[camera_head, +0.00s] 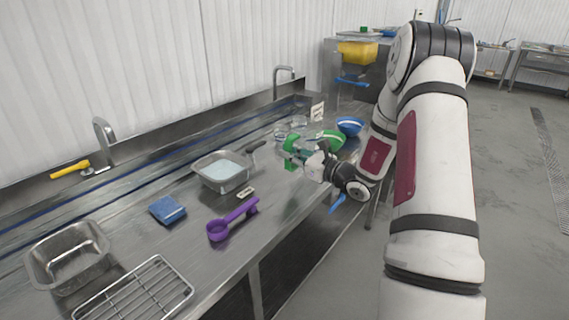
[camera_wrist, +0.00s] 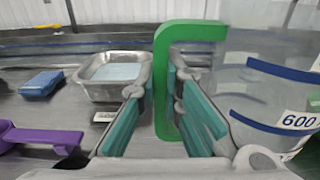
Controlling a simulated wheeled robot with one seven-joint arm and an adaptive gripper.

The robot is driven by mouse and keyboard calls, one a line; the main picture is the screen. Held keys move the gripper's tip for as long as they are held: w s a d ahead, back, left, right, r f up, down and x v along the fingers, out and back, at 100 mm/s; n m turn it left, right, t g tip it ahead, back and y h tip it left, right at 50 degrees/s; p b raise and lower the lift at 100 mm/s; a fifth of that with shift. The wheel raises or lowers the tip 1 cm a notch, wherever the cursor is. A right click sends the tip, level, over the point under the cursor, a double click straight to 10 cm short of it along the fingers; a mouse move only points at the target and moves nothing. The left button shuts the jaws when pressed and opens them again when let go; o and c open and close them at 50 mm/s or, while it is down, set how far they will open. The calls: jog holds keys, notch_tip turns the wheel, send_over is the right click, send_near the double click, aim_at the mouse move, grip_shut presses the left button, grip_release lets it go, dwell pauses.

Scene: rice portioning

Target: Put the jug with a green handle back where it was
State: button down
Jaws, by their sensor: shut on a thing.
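My gripper (camera_head: 304,158) is over the front part of the steel counter. In the wrist view its teal-padded fingers (camera_wrist: 163,95) are closed around the upright green handle (camera_wrist: 190,32) of a clear jug (camera_wrist: 262,92). The jug has blue bands and a "600" label and fills the right of that view. In the head view the green handle (camera_head: 289,148) shows at the fingertips, and the jug's clear body is hard to make out. I cannot tell whether its base touches the counter.
A steel pan (camera_head: 223,185) with pale contents stands left of my gripper. A green bowl (camera_head: 334,136) and blue bowl (camera_head: 350,125) are just beyond my gripper.

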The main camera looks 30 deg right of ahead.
aim_at(290, 166)
jog(key=shift+w+a, duration=0.25)
jog(key=shift+w, duration=0.1)
jog(key=shift+w+a+f, duration=0.1)
jog(key=shift+w+f, duration=0.05)
jog(key=shift+f, duration=0.75)
jog(key=shift+w+a+f, duration=0.1)
jog(key=shift+w+f, duration=0.05)
jog(key=shift+f, duration=0.8)
jog(key=shift+f, duration=0.15)
jog(key=c, duration=1.8)
grip_release()
jog(key=shift+o, duration=0.2)
